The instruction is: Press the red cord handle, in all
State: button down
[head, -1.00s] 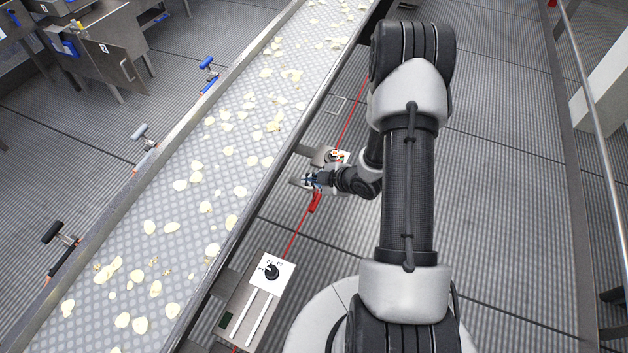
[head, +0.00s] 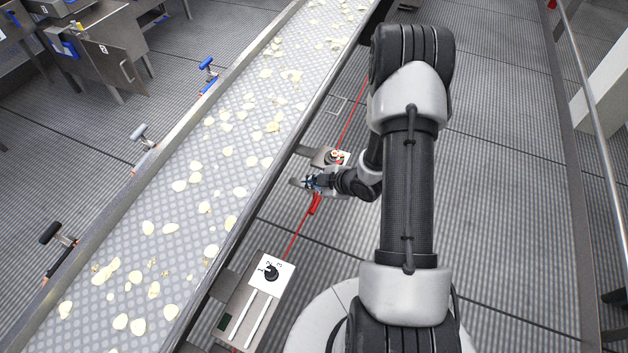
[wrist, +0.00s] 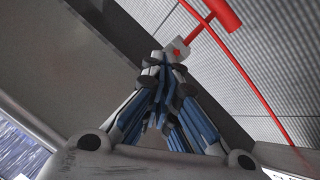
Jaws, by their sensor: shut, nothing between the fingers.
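The red cord handle (head: 314,204) hangs on a red cord beside the conveyor in the head view, just below my gripper (head: 309,182). In the wrist view a red T-shaped handle (wrist: 222,12) shows at the top right, beyond my fingertips (wrist: 164,62). My gripper is shut and empty. Its fingertips are close to a small pale block with a red mark (wrist: 177,48); I cannot tell whether they touch it. The handle looks apart from the fingers. My wrist hides part of the bracket behind it in the head view.
The conveyor (head: 190,165) carries pale slices along its belt, and its metal side rail is close left of my gripper. A control box with a rotary switch (head: 271,272) stands nearer me. Red cord (head: 297,238) runs along the rail.

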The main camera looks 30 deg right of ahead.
jog(key=shift+r, duration=0.1)
jog(key=shift+r+p, duration=1.65)
jog(key=shift+r, duration=0.5)
jog(key=shift+r+p, duration=1.8)
jog(key=shift+r, duration=0.75)
